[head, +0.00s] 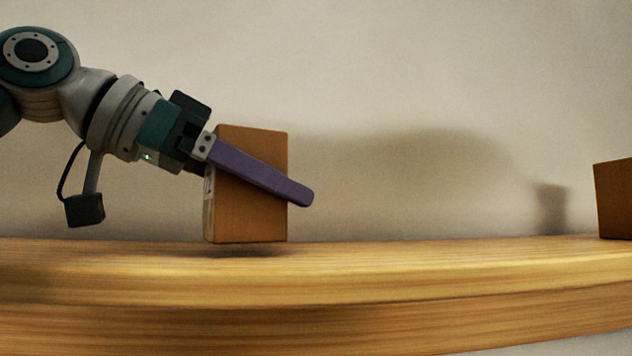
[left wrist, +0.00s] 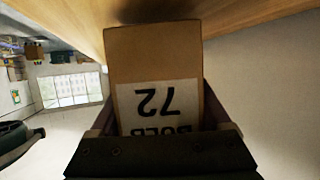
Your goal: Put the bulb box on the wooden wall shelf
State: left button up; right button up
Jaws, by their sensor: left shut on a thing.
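The bulb box (head: 247,222) is an orange-brown carton. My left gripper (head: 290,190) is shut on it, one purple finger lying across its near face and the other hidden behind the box. The box hangs upright just above the wooden wall shelf (head: 400,275), with a shadow below it and what looks like a thin gap. In the left wrist view the box (left wrist: 152,65) sits between the fingers, its white label reading "72" and "BULB" upside down, with the shelf (left wrist: 250,15) beyond it. My right gripper is in neither view.
Another brown box (head: 616,200) stands on the shelf at the right edge of the head view. The shelf between the two boxes is clear. A plain wall (head: 400,80) rises behind. A bright window (left wrist: 70,90) shows far off in the left wrist view.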

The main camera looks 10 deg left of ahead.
pick_arm(q)
jog(key=shift+f+b, duration=0.45)
jog(key=shift+f, duration=0.15)
jog(key=o, duration=1.4)
jog(key=shift+c, duration=0.2)
